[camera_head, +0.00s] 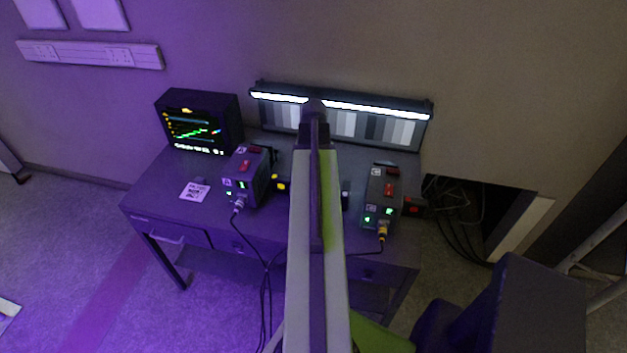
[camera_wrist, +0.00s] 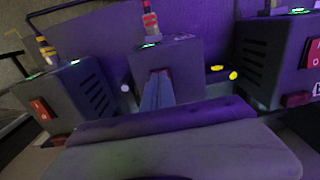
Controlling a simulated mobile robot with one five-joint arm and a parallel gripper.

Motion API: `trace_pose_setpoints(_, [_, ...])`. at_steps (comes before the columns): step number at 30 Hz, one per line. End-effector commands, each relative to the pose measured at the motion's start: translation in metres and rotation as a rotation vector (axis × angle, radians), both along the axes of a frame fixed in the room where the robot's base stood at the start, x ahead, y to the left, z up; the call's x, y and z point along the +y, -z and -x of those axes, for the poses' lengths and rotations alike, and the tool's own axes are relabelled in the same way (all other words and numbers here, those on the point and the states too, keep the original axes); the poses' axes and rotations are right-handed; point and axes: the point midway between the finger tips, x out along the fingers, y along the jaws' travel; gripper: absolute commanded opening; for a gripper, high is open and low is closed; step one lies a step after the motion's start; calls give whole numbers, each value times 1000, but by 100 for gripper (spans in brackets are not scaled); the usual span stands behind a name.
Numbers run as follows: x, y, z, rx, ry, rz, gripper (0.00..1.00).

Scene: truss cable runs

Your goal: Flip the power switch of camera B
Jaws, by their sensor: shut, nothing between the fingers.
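Camera B is the middle grey box (camera_wrist: 180,62) in the wrist view, between two similar boxes. The switch's position cannot be read. In the head view my arm hides nearly all of camera B.
Camera A (camera_head: 247,178) stands left and camera C (camera_head: 382,198) right on the desk (camera_head: 165,208). A monitor (camera_head: 200,123) and a lit grey-scale chart (camera_head: 372,127) stand behind. Cables hang at the front. A dark chair-like object (camera_head: 540,300) is at lower right.

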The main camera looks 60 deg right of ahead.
Motion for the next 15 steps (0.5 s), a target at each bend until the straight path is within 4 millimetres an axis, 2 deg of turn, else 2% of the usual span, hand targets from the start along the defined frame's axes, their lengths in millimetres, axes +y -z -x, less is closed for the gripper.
trace_pose_setpoints(15, [0, -44, 0, 0, 0, 0, 0])
